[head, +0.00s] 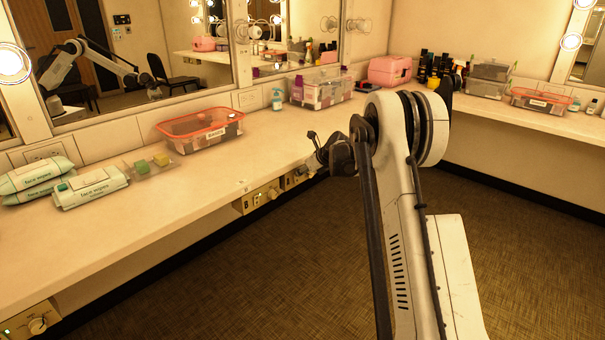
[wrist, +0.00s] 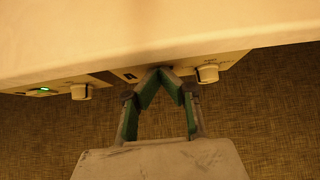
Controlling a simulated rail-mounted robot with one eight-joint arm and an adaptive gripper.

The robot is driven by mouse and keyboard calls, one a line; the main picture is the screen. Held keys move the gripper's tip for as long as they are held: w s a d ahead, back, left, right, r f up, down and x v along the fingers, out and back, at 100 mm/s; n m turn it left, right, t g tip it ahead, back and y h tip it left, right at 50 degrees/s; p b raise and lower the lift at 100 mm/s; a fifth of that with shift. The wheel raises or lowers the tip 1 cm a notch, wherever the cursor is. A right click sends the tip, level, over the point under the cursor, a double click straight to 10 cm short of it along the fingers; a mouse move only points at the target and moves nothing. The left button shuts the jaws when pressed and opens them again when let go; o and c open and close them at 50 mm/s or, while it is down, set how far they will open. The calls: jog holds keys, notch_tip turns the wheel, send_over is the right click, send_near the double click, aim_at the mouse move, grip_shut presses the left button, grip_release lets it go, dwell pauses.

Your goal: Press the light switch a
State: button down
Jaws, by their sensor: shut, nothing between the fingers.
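My gripper (wrist: 165,72) is shut and empty, its green-lined fingers meeting at the tips. In the wrist view the tips are at the front of a pale switch panel (wrist: 228,66) under the counter edge; I cannot tell if they touch it. This panel has a dark switch (wrist: 130,76) left of the tips and a round knob (wrist: 207,73) to their right. A second panel (wrist: 58,84) further left has a green-lit switch (wrist: 41,91) and a knob (wrist: 80,92).
The counter (head: 130,215) overhangs the panels. On it stand an orange-rimmed bin (head: 200,133), face wipes (head: 92,188), a soap bottle (head: 277,98) and a clear box (head: 318,92). Another control panel (head: 32,322) is at lower left. The carpet (head: 230,280) below is clear.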

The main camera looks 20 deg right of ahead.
jog(key=shift+r, duration=0.6)
jog(key=shift+s+d, duration=0.1)
jog(key=p+v, duration=0.3)
jog(key=v, duration=1)
jog(key=shift+s+f, duration=0.15)
jog(key=shift+f, duration=0.1)
